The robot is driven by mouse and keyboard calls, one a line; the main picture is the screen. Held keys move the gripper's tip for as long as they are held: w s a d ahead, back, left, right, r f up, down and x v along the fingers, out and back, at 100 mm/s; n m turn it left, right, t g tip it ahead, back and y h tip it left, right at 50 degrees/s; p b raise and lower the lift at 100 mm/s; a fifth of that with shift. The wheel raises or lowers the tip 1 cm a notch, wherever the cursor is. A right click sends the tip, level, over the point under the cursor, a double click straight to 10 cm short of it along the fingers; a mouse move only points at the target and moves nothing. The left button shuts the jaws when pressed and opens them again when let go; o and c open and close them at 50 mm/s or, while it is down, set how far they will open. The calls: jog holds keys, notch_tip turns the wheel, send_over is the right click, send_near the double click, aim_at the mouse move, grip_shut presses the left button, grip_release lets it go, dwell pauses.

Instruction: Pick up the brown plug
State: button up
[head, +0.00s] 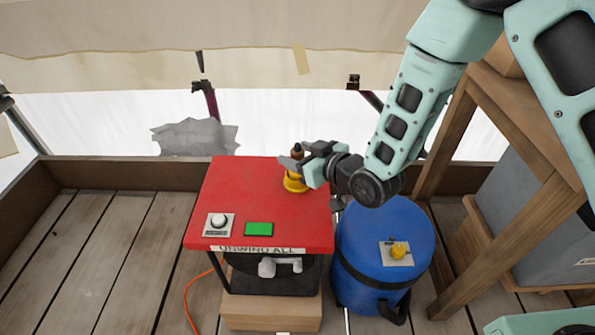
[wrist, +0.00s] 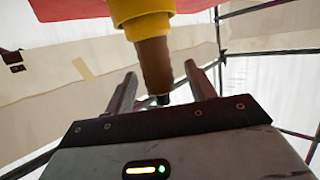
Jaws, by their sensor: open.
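The brown plug (head: 297,150) stands upright in a yellow holder (head: 295,184) on the red table top. Only its upper end shows above my gripper in the head view. In the wrist view the plug (wrist: 155,65) hangs down from the yellow holder (wrist: 143,20), with a dark tip at its end. My gripper (head: 298,165) is at the plug, coming from the right. In the wrist view my gripper (wrist: 162,72) is open, with one finger on each side of the plug and gaps visible. I see no contact.
The red table (head: 250,190) also carries a white knob (head: 218,222) and a green button (head: 259,229). A blue barrel (head: 375,235) with a yellow knob (head: 398,250) stands to the right. A wooden frame (head: 445,180) stands farther right. Plank floor at left is clear.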

jog(key=shift+x, duration=1.2)
jog(key=shift+d, duration=0.1)
jog(key=c, duration=1.1)
jog(key=shift+c, duration=0.2)
jog(key=shift+r, duration=0.15)
